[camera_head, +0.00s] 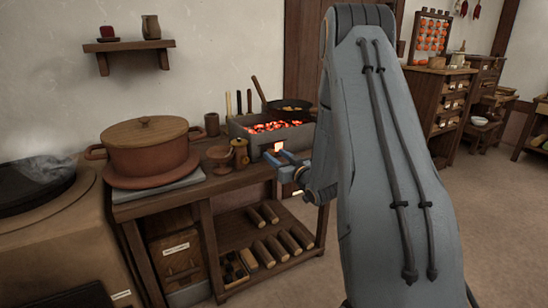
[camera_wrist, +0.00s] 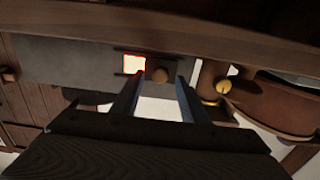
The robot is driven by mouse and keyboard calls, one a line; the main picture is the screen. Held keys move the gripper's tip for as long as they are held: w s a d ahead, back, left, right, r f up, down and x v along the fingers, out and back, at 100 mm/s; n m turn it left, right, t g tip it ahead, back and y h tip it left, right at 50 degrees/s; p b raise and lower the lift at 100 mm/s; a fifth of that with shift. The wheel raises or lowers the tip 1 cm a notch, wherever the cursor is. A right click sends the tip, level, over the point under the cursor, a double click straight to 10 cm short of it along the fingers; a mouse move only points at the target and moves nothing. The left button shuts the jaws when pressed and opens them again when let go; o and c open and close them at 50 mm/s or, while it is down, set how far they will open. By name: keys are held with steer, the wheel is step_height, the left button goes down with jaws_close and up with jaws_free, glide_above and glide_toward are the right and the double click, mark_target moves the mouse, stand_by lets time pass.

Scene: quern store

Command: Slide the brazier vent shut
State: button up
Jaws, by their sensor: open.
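The brazier (camera_head: 245,138) is a dark grey box of glowing coals on the wooden bench. Its front wall (camera_wrist: 70,62) fills the upper left of the wrist view. The vent opening (camera_wrist: 134,64) in this wall is uncovered and glows bright; it also shows in the head view (camera_head: 279,147). A round brown knob (camera_wrist: 159,74) sits right beside the opening in the wrist view, on a narrow dark rail. My gripper (camera_wrist: 158,82) is open, its two fingers on either side of the knob, with no clear contact. In the head view my gripper (camera_head: 281,157) is in front of the brazier.
A lidded pot (camera_head: 146,150) stands on the bench at left. A small yellow-lidded jar (camera_head: 240,155) stands close beside the brazier and shows right of my fingers in the wrist view (camera_wrist: 212,85). A pan (camera_head: 291,105) rests over the coals. Open floor lies to the right.

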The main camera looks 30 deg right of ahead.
steer(key=shift+w, duration=0.95)
steer(key=shift+c, duration=0.4)
jaws_close()
steer(key=shift+w+d+p, duration=0.1)
steer(key=shift+d+p, duration=0.35)
steer(key=shift+d, duration=2.15)
steer(key=shift+o, duration=0.4)
jaws_free()
steer(key=shift+d, duration=0.2)
steer(key=shift+a, duration=0.1)
